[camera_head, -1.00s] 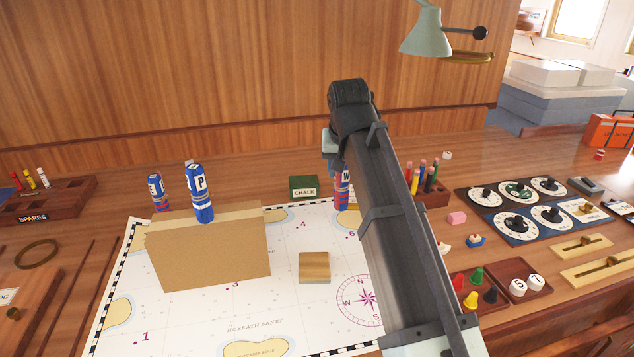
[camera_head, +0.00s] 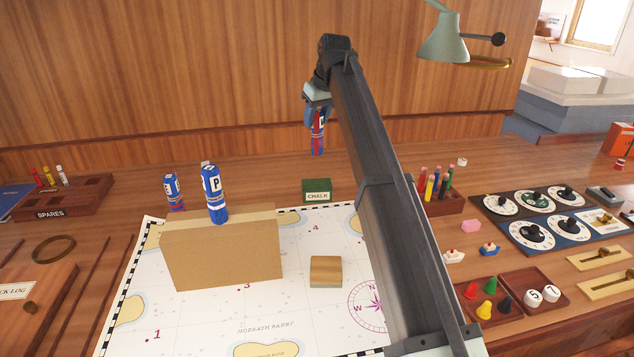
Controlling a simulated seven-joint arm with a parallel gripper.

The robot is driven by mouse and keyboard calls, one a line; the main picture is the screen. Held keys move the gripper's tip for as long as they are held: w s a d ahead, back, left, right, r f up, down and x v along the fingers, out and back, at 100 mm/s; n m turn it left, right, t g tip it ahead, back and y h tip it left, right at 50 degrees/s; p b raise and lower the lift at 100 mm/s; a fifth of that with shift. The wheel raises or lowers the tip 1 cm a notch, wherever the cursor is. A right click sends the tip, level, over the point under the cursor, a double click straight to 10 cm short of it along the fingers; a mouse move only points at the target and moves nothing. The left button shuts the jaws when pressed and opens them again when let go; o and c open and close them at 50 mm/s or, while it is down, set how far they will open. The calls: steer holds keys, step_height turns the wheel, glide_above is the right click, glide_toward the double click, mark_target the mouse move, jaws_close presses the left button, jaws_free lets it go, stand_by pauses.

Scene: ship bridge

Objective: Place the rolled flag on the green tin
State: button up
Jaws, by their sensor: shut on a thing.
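The green tin (camera_head: 317,196), marked CHALK, stands on the desk just behind the chart's far edge. My gripper (camera_head: 317,118) points down and is shut on a rolled flag (camera_head: 318,144) with blue, red and white on it. The flag hangs upright, directly above the tin in the picture, with a gap between its lower end and the tin's lid. Its upper part is partly hidden by the gripper, and its distance in depth from the tin is hard to judge.
The cardboard box (camera_head: 222,256) stands on the chart (camera_head: 190,320), with a small wooden block (camera_head: 326,270) to its right. A pencil holder (camera_head: 440,203) and dial panels (camera_head: 545,218) are at right. A lamp (camera_head: 443,38) hangs at upper right. The desk around the tin is clear.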

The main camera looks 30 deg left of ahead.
mark_target(317, 149)
steer(key=shift+f, duration=5)
steer(key=shift+f, duration=0.15)
steer(key=o, duration=1.1)
steer(key=v, duration=1.2)
